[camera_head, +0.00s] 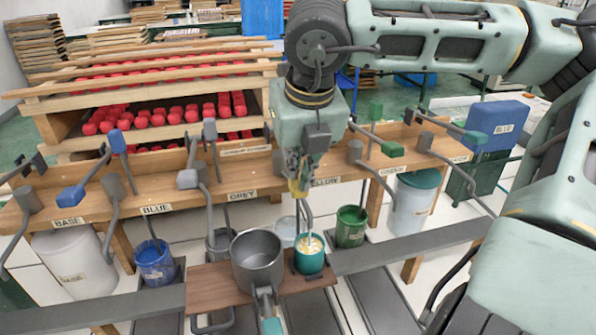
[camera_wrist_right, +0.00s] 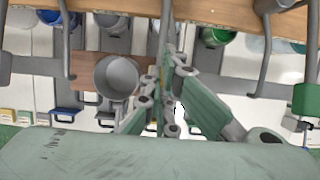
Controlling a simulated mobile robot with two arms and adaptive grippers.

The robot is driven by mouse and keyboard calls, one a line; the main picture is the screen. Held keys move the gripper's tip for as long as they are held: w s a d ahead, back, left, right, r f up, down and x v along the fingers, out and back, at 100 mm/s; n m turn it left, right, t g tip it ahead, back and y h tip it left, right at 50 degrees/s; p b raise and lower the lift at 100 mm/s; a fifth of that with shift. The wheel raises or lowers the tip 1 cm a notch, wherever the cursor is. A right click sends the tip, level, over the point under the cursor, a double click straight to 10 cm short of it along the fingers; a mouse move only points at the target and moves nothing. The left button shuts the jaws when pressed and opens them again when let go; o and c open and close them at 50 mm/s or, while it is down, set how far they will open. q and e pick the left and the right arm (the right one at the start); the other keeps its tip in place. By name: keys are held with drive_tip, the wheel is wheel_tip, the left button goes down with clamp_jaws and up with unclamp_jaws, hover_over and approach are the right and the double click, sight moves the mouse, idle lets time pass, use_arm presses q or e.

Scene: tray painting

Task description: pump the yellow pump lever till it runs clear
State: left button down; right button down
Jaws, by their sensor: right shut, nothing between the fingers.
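My right gripper (camera_head: 298,180) is shut and empty, pointing down at the YELLOW station of the wooden bench. The yellow pump lever (camera_head: 299,188) shows as a small yellow patch right at the fingertips. They look to be touching it, but the gripper hides most of the lever. In the wrist view my right gripper (camera_wrist_right: 165,75) is seen from above, with a bit of yellow beside it. Below the spout (camera_head: 307,218) a teal cup (camera_head: 310,265) stands with pale yellowish-white contents. I cannot tell whether the flow is clear. My left gripper is out of view.
A grey pot (camera_head: 257,262) with a long handle stands on a brown board (camera_head: 212,282), left of the teal cup. Blue (camera_head: 155,264) and green (camera_head: 351,226) buckets stand at neighbouring stations. Blue (camera_head: 73,196), grey and green (camera_head: 392,149) levers stick out from the bench.

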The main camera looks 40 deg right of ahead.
wheel_tip(320, 180, up, 8)
drive_tip(key=p, duration=0.3)
drive_tip(key=shift+f+p, duration=0.25)
drive_tip(key=shift+p, duration=0.1)
idle(0.6)
